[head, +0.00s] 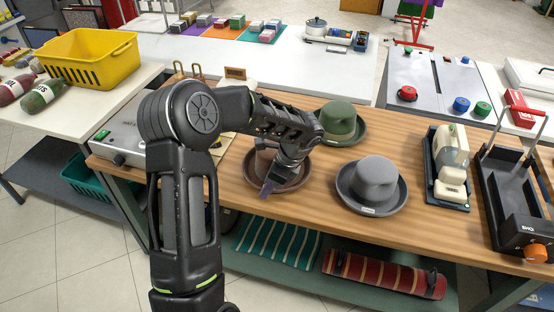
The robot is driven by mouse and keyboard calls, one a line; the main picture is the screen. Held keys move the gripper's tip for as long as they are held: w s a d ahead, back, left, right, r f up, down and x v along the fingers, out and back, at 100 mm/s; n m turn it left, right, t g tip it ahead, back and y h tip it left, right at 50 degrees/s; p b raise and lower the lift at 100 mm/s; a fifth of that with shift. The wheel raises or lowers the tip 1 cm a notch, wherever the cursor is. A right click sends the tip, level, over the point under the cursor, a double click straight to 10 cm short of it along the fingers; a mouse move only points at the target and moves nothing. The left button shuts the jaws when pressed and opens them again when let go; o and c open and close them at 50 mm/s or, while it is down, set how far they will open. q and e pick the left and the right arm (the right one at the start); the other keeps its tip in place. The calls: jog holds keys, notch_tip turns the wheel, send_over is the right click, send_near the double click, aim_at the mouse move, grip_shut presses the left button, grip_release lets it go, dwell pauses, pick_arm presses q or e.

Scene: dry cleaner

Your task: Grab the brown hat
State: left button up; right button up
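The brown hat (296,181) lies brim down on the wooden table, left of the grey hat (372,182) and in front of the green hat (340,122). My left arm comes in from the left, and its gripper (272,180) is right over the brown hat, pointing down and covering much of its crown. I cannot tell whether the fingers touch the hat or how far apart they are. My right gripper is not in view.
The wooden table (240,222) is clear in front of the hats. A cream machine (453,165) and a black press (510,190) stand at its right. A yellow basket (90,62) sits on the left table. Rolled and striped fabrics lie on the shelf below.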

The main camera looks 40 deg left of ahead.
pick_arm(q)
jog(key=shift+c, duration=0.5)
grip_shut()
dwell(0.9)
